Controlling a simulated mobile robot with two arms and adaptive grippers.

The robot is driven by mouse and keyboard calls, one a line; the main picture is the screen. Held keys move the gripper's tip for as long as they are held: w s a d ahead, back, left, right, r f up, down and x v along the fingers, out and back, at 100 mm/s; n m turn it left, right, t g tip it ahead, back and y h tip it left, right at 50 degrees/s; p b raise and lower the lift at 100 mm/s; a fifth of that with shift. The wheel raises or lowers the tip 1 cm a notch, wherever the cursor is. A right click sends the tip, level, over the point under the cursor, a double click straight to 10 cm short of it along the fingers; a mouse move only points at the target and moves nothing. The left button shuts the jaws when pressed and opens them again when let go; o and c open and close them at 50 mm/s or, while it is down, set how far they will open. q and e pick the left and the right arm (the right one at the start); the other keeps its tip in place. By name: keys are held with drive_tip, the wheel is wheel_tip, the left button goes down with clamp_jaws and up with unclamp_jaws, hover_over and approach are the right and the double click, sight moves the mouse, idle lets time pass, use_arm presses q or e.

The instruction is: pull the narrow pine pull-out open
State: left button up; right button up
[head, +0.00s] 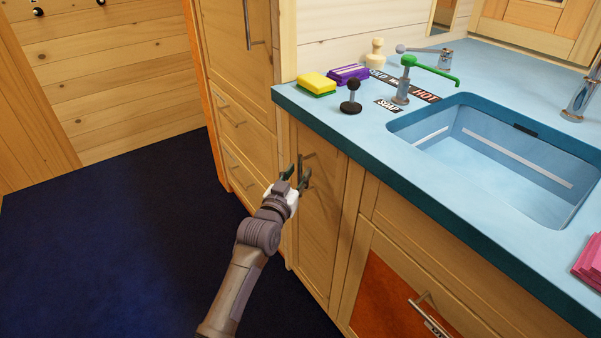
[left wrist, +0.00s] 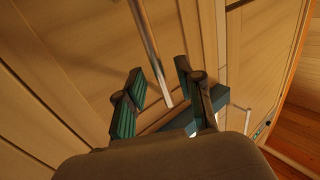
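The narrow pine pull-out (head: 322,225) is a tall wooden front under the counter, left of the sink. It looks closed, nearly flush with the fronts beside it. Its upright metal bar handle (head: 301,160) is near its upper left. My left gripper (head: 298,176) is at the handle, its fingers partly covering it. In the left wrist view the handle (left wrist: 151,45) runs down between the two green-padded fingers of my left gripper (left wrist: 160,78). They stand apart with a gap on either side of the bar. I cannot tell any contact. My right gripper is not in view.
A blue counter (head: 370,135) overhangs the pull-out. It carries a yellow sponge (head: 316,86), a black-knobbed item (head: 351,97), a green-spouted pump (head: 405,80) and a sink (head: 510,160). A tall cabinet (head: 235,90) stands left. The dark blue floor (head: 110,240) is clear.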

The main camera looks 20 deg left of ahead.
use_arm(q)
drive_tip(key=shift+w+d, duration=0.1)
drive_tip(key=shift+w, duration=1)
clamp_jaws()
